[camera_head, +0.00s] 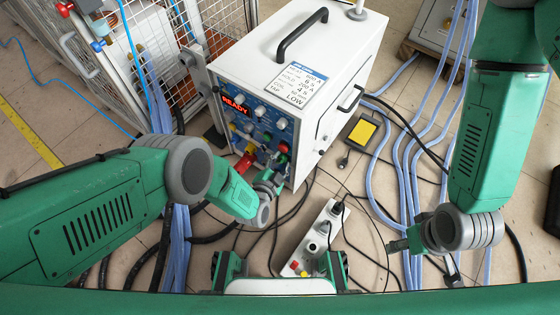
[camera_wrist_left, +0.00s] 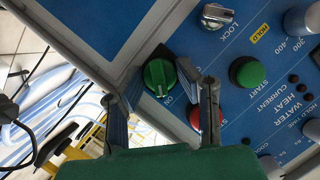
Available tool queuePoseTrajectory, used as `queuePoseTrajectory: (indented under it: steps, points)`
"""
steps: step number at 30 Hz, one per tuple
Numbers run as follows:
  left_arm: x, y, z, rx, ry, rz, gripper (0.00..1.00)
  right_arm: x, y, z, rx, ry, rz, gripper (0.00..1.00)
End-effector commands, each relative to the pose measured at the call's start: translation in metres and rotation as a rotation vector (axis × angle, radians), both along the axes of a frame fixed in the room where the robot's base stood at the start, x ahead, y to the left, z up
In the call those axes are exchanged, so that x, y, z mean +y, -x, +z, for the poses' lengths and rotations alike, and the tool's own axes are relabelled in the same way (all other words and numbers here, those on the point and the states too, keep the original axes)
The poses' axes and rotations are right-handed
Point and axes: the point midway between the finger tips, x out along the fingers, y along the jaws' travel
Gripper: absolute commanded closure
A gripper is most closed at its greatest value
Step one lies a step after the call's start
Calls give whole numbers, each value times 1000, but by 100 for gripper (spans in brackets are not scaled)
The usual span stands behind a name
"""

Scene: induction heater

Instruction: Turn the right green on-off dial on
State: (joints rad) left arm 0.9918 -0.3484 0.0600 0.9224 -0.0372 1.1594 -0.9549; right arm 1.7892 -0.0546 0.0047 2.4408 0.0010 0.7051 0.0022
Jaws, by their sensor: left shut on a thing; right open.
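The green on-off dial (camera_wrist_left: 158,76) sits near the corner of the blue control panel in the left wrist view. The ON label is beside it, and a white mark shows on the dial's lower part. My left gripper (camera_wrist_left: 156,92) has its fingers on either side of the dial and is shut on it. In the head view my left gripper (camera_head: 270,180) is at the lower right of the front panel of the white heater cabinet (camera_head: 325,75) and hides part of it. My right gripper (camera_head: 398,246) is open and empty, well away to the right above the floor.
A green START button (camera_wrist_left: 244,71), a red button (camera_wrist_left: 206,119) and a silver LOCK knob (camera_wrist_left: 217,16) are near the dial. The red READY display (camera_head: 233,104) is lit. A power strip (camera_head: 315,240), cables and a yellow-topped box (camera_head: 362,132) lie on the floor.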

Motion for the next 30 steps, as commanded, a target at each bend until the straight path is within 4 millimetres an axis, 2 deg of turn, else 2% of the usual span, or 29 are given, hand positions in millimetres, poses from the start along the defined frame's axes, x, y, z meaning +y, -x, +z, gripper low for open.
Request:
queuePoseTrajectory:
  steps: [10, 11, 12, 23, 30]
  points:
    - [0, 1, -1, 4, -2, -1, 100, 0, 0, 0, 0, 0, 0, 45]
    - [0, 1, -1, 4, -2, -2, 60, 0, 0, 0, 0, 0, 0, 45]
    - [0, 1, -1, 3, -1, -1, 51, 0, 0, 0, 0, 0, 0, 45]
    - [0, 2, 0, 1, 0, -1, 51, 0, 1, 1, -2, 1, 0, 45]
    - [8, 24, 7, 3, -1, -3, 51, 0, 1, 1, -2, 1, 0, 45]
